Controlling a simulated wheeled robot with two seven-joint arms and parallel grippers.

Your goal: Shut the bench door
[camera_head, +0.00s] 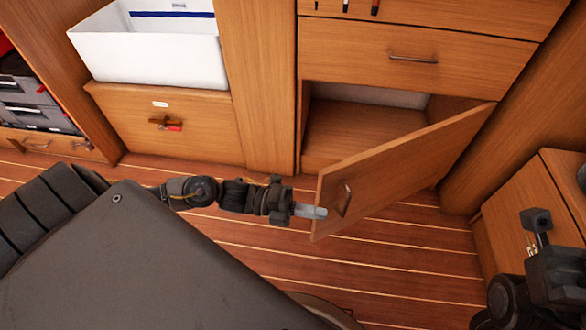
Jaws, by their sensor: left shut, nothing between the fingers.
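The bench door (405,168) is a wooden panel hinged at its right side. It stands open, swung out over the floor, with a metal handle (344,200) near its free edge. Behind it the cupboard (355,125) shows an empty-looking wooden floor; part of it is hidden by the door. My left gripper (322,212) is shut and empty, with its fingertips at the lower free edge of the door. I cannot tell whether they touch it. My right gripper (535,218) is at the right, away from the door; its finger state is unclear.
A drawer (440,75) sits shut above the cupboard. A white bin (150,58) stands at the upper left above a wooden panel with a latch (165,123). A wooden cabinet (530,220) stands at the right, near my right arm. The plank floor (400,260) below the door is clear.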

